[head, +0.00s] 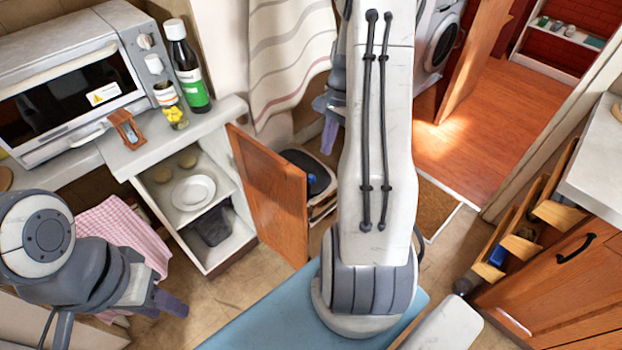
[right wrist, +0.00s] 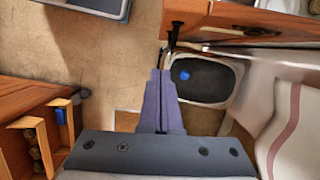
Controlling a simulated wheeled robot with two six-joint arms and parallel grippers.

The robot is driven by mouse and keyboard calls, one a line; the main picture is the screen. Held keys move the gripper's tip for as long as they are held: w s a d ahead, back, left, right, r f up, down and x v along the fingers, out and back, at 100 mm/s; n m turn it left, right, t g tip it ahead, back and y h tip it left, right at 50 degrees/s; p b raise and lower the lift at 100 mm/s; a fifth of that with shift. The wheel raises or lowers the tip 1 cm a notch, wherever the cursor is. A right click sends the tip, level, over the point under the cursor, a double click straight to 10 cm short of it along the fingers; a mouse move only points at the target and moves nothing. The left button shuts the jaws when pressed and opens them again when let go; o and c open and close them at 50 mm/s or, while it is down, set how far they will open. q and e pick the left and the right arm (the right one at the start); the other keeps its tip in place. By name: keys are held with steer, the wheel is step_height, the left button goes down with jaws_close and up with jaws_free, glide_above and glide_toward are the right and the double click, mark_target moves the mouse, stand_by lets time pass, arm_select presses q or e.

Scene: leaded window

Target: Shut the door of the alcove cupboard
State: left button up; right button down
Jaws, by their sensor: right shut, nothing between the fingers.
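The alcove cupboard (head: 222,245) is a white unit on the left in the head view, its shelves exposed. Its orange wooden door (head: 272,195) stands wide open on the right side. The door also shows along the top of the right wrist view (right wrist: 255,20), with a dark handle (right wrist: 175,34) on it. My right gripper (head: 329,133) is shut and empty, beyond the door to its right, partly hidden by my arm. In the right wrist view its fingertips (right wrist: 160,72) lie close to the handle; contact cannot be told. My left gripper (head: 170,303) is low at the left, clear of the cupboard.
Plates (head: 193,192) and a dark container (head: 212,227) are inside the cupboard. A bottle (head: 187,67), jars and a small oven (head: 70,80) stand above. A bin (head: 315,180) with something blue is behind the door. Open drawers (head: 520,245) jut out at the right.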

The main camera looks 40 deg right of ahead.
steer(key=s+a+f+p, duration=0.1)
steer(key=a+f, duration=0.5)
steer(key=f, duration=0.2)
steer(key=shift+a+f, duration=0.15)
steer(key=shift+f, duration=0.15)
steer(key=shift+s, duration=0.1)
